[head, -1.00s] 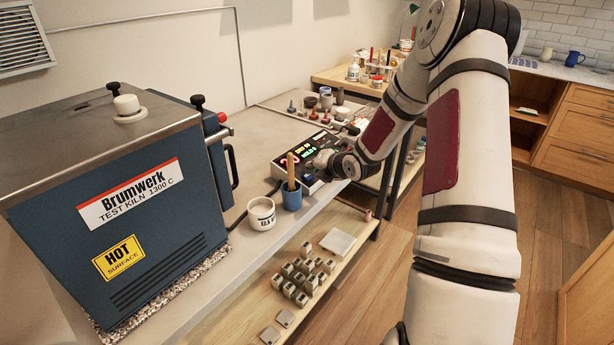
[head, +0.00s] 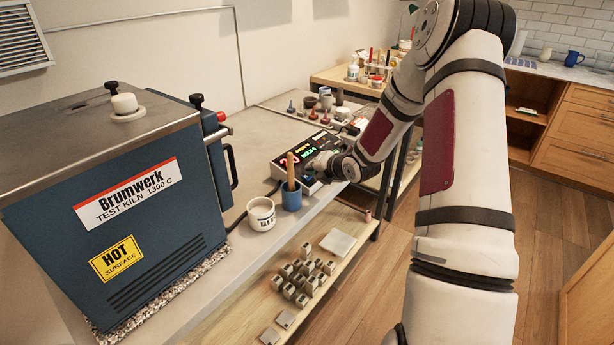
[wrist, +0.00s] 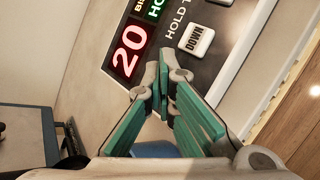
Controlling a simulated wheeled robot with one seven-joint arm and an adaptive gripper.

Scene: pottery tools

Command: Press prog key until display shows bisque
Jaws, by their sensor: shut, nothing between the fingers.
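The kiln controller (head: 283,168) is a sloped panel with a lit display on the bench. In the wrist view its display (wrist: 130,45) shows a red 20, green letters starting HO, and yellow letters that look like BI, cut off by the frame edge. A white DOWN key (wrist: 197,40) is right of the display. My gripper (wrist: 160,78) is shut and empty, its fingertips at the panel's near edge below the display. I cannot tell whether they touch it. The prog key cannot be made out. In the head view my gripper (head: 318,168) covers part of the panel.
A blue cup (head: 291,200) with a wooden-handled tool stands close in front of the controller, beside a white cup (head: 261,214). The blue test kiln (head: 130,215) is at the left. Small pots and tools (head: 325,104) stand behind the controller.

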